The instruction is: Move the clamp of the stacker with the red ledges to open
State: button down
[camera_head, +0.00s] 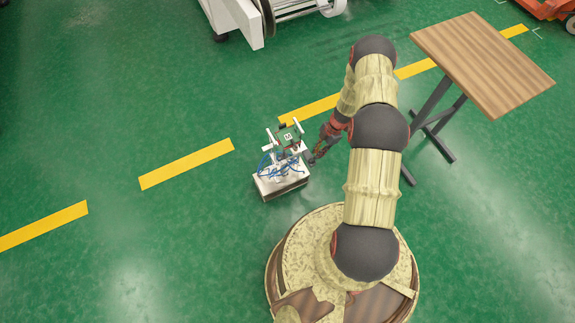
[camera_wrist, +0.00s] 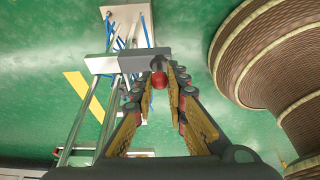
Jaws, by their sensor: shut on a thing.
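A small machine with a white box base (camera_head: 282,184), blue hoses and a green plate stands on the floor in the head view. In the wrist view, my gripper (camera_wrist: 159,86) is shut on a red ball knob (camera_wrist: 159,79). The knob sits at the end of a dark grey part (camera_wrist: 145,62) beside a light grey block (camera_wrist: 101,64). The fingers partly hide the knob. The clamp's setting cannot be read.
A wooden-topped table (camera_head: 482,62) stands at the upper right. A white machine (camera_head: 235,18) is at the top. Yellow stripes (camera_head: 187,163) mark the green floor, which is clear left of the small machine. Metal rods (camera_wrist: 88,128) run left of my fingers.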

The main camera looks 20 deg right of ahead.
jog(key=shift+d, duration=0.15)
jog(key=shift+w+d+f+b, duration=0.1)
jog(key=shift+d+f+b, duration=0.3)
jog(key=shift+d, duration=0.15)
jog(key=c, duration=1.7)
grip_release()
jog(key=shift+r, duration=0.1)
notch_tip(320, 180, up, 7)
jog(key=p, duration=0.5)
jog(key=shift+a+p, duration=0.1)
jog(key=shift+p, duration=0.3)
jog(key=v, duration=1.1)
jog(key=shift+r, duration=0.4)
